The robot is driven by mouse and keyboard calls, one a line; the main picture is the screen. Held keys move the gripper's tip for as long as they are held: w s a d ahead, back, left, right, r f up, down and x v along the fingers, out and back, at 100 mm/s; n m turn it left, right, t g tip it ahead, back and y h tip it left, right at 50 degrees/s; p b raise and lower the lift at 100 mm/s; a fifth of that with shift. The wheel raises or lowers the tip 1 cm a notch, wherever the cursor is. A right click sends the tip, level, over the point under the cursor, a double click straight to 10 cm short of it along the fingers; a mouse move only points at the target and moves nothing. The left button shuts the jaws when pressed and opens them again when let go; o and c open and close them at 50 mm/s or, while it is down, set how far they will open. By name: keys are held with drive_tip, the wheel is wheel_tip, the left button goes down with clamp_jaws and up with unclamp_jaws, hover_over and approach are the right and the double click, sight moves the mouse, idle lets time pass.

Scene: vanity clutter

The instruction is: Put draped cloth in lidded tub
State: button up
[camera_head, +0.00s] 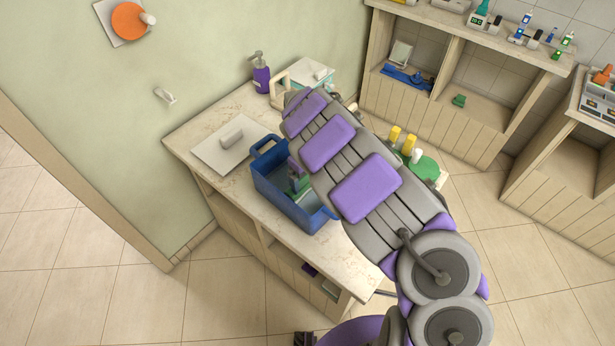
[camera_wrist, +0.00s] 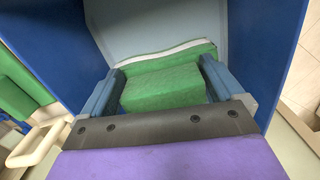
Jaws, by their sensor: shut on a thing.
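The blue tub (camera_head: 283,212) stands open on the counter, under my arm. It fills much of the wrist view, with dark blue walls (camera_wrist: 272,50) on both sides and a paler inner face. A flat pale lid (camera_head: 222,152) with a handle lies on the counter to its left. My gripper (camera_wrist: 162,88) is inside the tub's opening, shut on the green cloth (camera_wrist: 165,92), which shows as a folded block with a white edge strip between the fingers. In the head view my arm hides part of the tub and most of the cloth.
The counter (camera_head: 205,118) also holds a purple pump bottle (camera_head: 261,74) and a beige handled item (camera_head: 279,88) behind the tub. Yellow bottles (camera_head: 409,144) and a green item (camera_head: 427,168) stand right of my arm. Open floor lies front left.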

drive_tip(key=o, duration=0.7)
drive_tip(key=shift+a, duration=0.1)
drive_tip(key=shift+a+f, duration=0.1)
drive_tip(key=shift+a, duration=0.75)
drive_tip(key=r, duration=0.3)
drive_tip(key=r+p, duration=0.1)
drive_tip(key=r, duration=0.3)
drive_tip(key=r+p, duration=0.1)
drive_tip(key=r, duration=0.3)
drive_tip(key=shift+w+d, duration=0.15)
drive_tip(key=shift+d, duration=0.1)
drive_tip(key=s+d+r+m+h, duration=0.1)
drive_tip(key=s+d+r+m, duration=0.5)
drive_tip(key=s+d+r, duration=0.75)
drive_tip(key=s+d+m+g+y, duration=0.1)
drive_tip(key=s+d+m, duration=0.1)
drive_tip(key=s, duration=2.4)
drive_tip(key=shift+s+d+r+p, duration=0.15)
drive_tip(key=shift+r+p, duration=0.2)
drive_tip(key=shift+r, duration=0.1)
